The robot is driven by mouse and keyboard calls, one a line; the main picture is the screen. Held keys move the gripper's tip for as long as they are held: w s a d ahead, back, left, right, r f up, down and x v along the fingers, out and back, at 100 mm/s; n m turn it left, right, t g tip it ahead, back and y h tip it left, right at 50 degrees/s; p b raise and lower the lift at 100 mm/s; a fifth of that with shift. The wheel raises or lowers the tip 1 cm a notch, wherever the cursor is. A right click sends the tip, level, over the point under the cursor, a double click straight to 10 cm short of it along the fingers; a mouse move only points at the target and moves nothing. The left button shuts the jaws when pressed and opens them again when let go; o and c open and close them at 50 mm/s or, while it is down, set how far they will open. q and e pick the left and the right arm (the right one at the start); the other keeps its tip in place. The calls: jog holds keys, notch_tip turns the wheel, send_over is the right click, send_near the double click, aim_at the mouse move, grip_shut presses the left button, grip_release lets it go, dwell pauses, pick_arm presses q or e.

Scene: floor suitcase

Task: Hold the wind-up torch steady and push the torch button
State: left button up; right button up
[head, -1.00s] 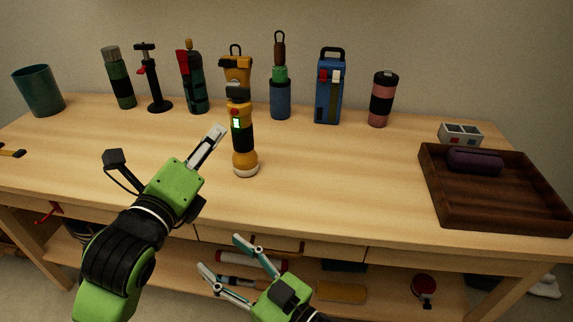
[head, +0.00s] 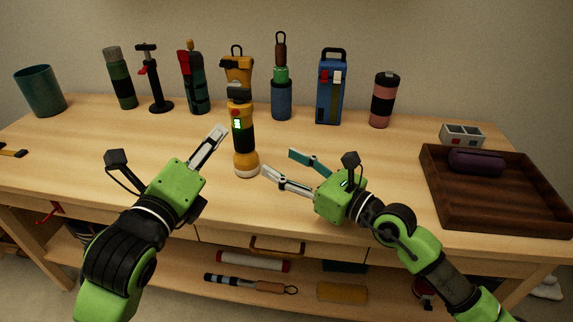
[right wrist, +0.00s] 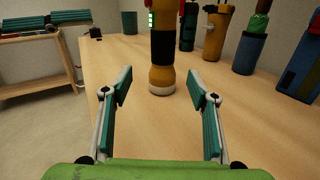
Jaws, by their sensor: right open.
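The wind-up torch (head: 245,140) stands upright on the table, yellow and black with a pale base, a lit green display and a red part near its top. Its lower part shows in the right wrist view (right wrist: 161,50); its top is cut off. My left gripper (head: 220,133) is just left of the torch, with a narrow gap showing; its finger spacing is unclear. My right gripper (head: 277,162) is open and empty to the right of the torch's base. In the right wrist view, the torch stands beyond and between my right fingertips (right wrist: 160,92).
Several items line the back, including a yellow lantern (head: 238,70) behind the torch, a blue lantern (head: 330,90) and a pink-black flask (head: 383,100). A dark wooden tray (head: 490,215) holds a purple case (head: 476,162) at right. The table between the torch and tray is clear.

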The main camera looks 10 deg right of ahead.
aim_at(251, 147)
jog(key=shift+w+d+f, duration=0.1)
jog(key=shift+w+f, duration=0.15)
jog(key=shift+w, duration=0.05)
jog(key=shift+w+n, duration=0.25)
jog(key=shift+n, duration=0.05)
jog(key=x, duration=1.3)
jog(key=shift+f, duration=0.15)
jog(key=shift+c, duration=0.5)
jog(key=c, duration=1.3)
pick_arm(q)
grip_shut()
pick_arm(e)
jog(key=shift+c, duration=0.2)
